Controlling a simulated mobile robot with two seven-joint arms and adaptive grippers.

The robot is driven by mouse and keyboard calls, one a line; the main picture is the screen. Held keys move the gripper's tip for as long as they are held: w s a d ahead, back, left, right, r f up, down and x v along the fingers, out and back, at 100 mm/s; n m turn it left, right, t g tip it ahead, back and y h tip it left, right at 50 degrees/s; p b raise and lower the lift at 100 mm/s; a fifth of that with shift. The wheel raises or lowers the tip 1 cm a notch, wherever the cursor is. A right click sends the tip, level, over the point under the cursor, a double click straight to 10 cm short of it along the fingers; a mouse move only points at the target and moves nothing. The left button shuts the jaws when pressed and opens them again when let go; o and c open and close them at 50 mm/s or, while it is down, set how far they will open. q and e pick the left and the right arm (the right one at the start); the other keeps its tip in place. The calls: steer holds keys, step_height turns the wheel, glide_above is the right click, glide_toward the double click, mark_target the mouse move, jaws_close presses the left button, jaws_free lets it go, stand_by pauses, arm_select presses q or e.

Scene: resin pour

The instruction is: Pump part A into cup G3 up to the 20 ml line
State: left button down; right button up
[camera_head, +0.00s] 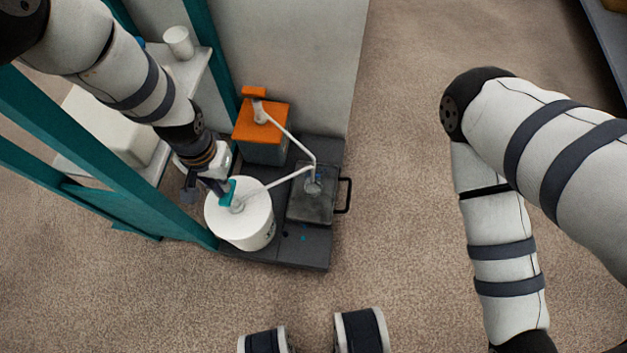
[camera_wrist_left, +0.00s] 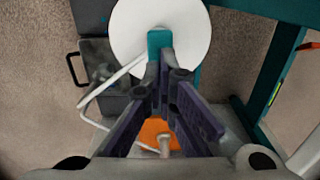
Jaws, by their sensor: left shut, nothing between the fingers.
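A white tub (camera_head: 243,228) with a teal pump head (camera_head: 238,188) stands on a dark platform. The dark mark on its side is too small to read. My left gripper (camera_head: 221,188) is shut and empty at the teal pump head. In the left wrist view the shut fingertips (camera_wrist_left: 167,62) overlap the teal head (camera_wrist_left: 158,40); contact is hard to tell. The tub's white spout reaches right over a small clear cup (camera_head: 313,187) on a grey tray (camera_head: 310,212). The cup's label and fill level cannot be read. My right gripper is out of view.
A grey box with an orange top (camera_head: 262,120) and orange pump head (camera_head: 254,92) stands behind the tub; its spout also reaches the cup. The tray has a black handle (camera_head: 347,196). Teal frame posts (camera_head: 95,165) and a shelf with a white cup (camera_head: 179,42) stand left. Floor right is clear.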

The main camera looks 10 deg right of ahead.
arm_select(q)
steer(key=shift+f+b, duration=0.7)
steer(key=shift+f, duration=0.45)
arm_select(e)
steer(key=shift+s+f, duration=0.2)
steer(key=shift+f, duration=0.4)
arm_select(q)
steer(key=shift+r+p, duration=0.85)
steer(key=shift+r, duration=0.2)
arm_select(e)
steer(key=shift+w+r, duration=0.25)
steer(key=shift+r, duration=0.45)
arm_select(q)
step_height(320, 180, up, 6)
steer(key=p, duration=0.4)
steer(key=shift+p, duration=0.35)
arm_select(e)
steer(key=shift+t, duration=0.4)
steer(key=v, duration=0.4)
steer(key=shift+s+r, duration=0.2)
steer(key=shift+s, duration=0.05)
